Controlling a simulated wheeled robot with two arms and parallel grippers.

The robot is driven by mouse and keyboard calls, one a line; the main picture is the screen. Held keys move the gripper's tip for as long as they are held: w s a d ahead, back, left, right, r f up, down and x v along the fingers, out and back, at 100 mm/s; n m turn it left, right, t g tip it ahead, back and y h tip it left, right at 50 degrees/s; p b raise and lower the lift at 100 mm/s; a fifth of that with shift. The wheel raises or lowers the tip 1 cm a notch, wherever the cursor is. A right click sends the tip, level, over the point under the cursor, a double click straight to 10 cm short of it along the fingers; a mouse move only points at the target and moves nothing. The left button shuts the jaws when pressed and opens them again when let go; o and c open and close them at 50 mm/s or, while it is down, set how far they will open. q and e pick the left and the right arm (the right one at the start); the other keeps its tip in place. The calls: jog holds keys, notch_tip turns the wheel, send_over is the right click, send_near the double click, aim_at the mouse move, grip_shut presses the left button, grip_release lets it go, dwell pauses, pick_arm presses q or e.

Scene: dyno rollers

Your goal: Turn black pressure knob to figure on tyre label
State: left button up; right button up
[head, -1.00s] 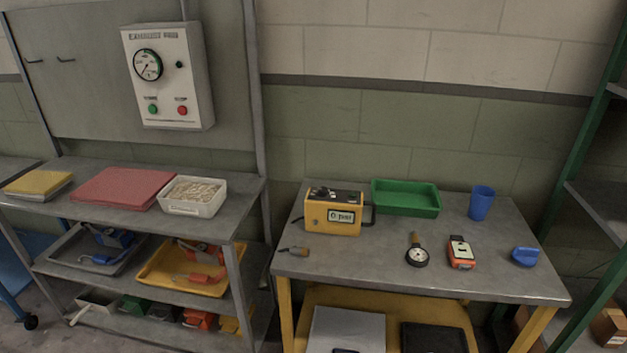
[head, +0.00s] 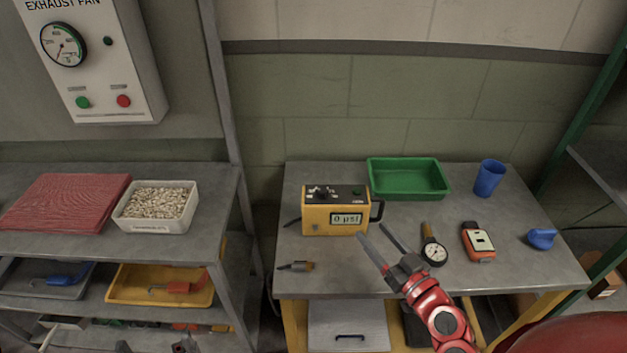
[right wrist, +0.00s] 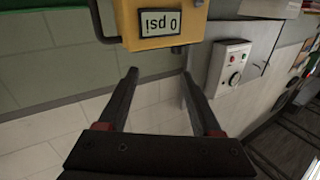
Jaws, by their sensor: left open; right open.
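The yellow inflator box (head: 335,218) stands on the right-hand table, its display (head: 346,219) reading 0 psi. A black knob (head: 321,192) sits on its top panel. My left gripper (head: 152,344) barely shows at the bottom edge, open, by the left shelves. I see no tyre label.
A green tray (head: 408,190), blue cup (head: 489,178), round gauge (head: 433,251), orange device (head: 478,241) and blue object (head: 541,238) stand on the table. A small tool (head: 297,266) lies near its front edge. A wall panel (head: 100,65) hangs at left.

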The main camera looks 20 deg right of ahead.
jog(key=a+n+y, duration=0.2)
jog(key=b, duration=0.4)
send_near(326, 195)
jog(key=shift+g, duration=0.3)
jog(key=p+x, duration=0.1)
jog(key=x, duration=0.2)
jog(key=p+x, duration=0.2)
jog(key=x, duration=0.2)
jog(key=p+x, duration=0.1)
jog(key=x, duration=0.3)
jog(key=shift+w+a+r, duration=0.1)
jog(key=shift+w+r, duration=0.1)
jog(key=shift+r, duration=0.15)
grip_shut()
